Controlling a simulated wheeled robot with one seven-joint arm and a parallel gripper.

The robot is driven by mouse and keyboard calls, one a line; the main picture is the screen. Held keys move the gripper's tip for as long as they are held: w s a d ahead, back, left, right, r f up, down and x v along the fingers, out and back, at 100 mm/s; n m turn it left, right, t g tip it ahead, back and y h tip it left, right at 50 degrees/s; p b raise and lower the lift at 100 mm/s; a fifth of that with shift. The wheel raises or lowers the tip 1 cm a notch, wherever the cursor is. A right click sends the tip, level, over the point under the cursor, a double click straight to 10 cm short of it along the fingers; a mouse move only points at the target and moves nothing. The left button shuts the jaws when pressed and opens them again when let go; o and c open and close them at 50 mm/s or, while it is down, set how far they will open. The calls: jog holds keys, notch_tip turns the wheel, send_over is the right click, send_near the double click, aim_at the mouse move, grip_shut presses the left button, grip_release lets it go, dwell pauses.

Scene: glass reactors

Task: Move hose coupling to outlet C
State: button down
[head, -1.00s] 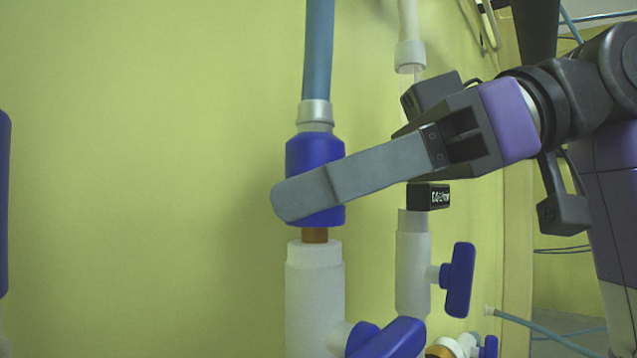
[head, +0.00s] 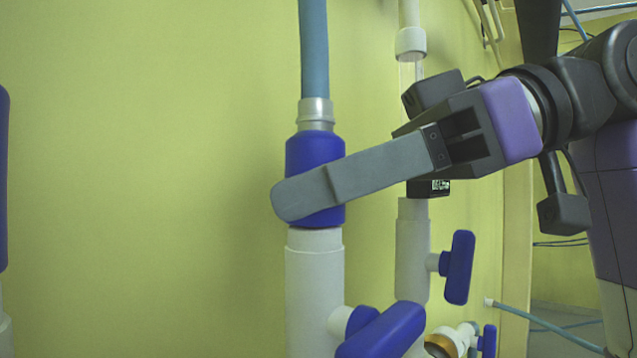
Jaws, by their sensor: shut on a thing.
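The hose coupling (head: 312,155) is a blue sleeve with a silver collar, on the end of a blue-grey hose (head: 314,50) that runs up out of view. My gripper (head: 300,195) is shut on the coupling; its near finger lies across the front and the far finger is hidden. The coupling is upright on top of a white pipe outlet (head: 314,270) with a blue-handled valve (head: 382,330). Its lower edge meets the white rim, with no brown stub showing between them. No letter is readable on this outlet.
A second white pipe (head: 412,255) with a blue valve handle (head: 459,267) and a small black label (head: 430,188) stands behind to the right. A blue part (head: 3,180) shows at the left edge. A loose hose (head: 545,325) lies lower right. Yellow wall space left of the coupling is clear.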

jog(key=c, duration=0.8)
grip_release()
jog(key=b+v, duration=0.1)
jog(key=v, duration=0.6)
jog(key=shift+d+r, duration=0.1)
jog(key=shift+d, duration=0.25)
